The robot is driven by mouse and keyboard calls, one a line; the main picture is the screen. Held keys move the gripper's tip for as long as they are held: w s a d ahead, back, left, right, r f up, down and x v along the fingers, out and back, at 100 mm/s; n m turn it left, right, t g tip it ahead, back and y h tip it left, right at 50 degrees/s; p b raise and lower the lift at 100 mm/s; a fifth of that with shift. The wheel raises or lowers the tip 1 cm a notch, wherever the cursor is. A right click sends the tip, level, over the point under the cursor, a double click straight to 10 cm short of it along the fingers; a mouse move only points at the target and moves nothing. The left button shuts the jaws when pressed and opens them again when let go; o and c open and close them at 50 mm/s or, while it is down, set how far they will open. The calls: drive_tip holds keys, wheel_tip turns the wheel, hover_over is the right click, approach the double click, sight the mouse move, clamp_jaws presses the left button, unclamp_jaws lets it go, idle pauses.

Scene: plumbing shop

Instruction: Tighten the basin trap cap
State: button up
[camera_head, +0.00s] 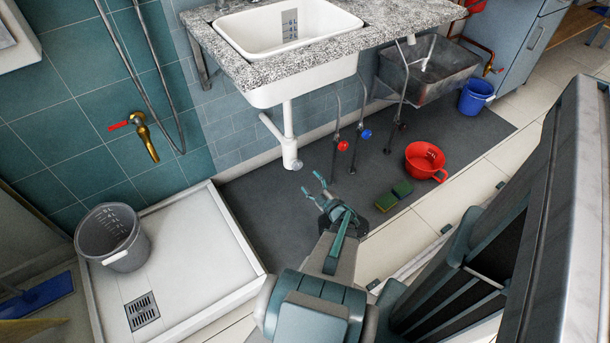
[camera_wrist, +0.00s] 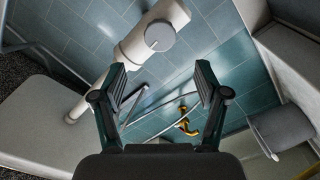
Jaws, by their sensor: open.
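The white basin trap (camera_head: 290,150) hangs on the pipe under the basin (camera_head: 300,88). In the wrist view the trap (camera_wrist: 138,44) runs diagonally, and its round grey cap (camera_wrist: 159,36) faces me just above the gap between my fingers.
A red valve (camera_head: 342,146) and a blue valve (camera_head: 366,134) stand on thin pipes right of the trap. A red basin (camera_head: 421,168) and a sponge (camera_head: 386,201) lie on the dark mat (camera_head: 250,200). A grey bucket (camera_head: 112,238) stands in the shower tray (camera_head: 190,265).

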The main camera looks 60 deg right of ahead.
drive_tip(key=shift+v, duration=1.25)
drive_tip(key=shift+w, duration=0.1)
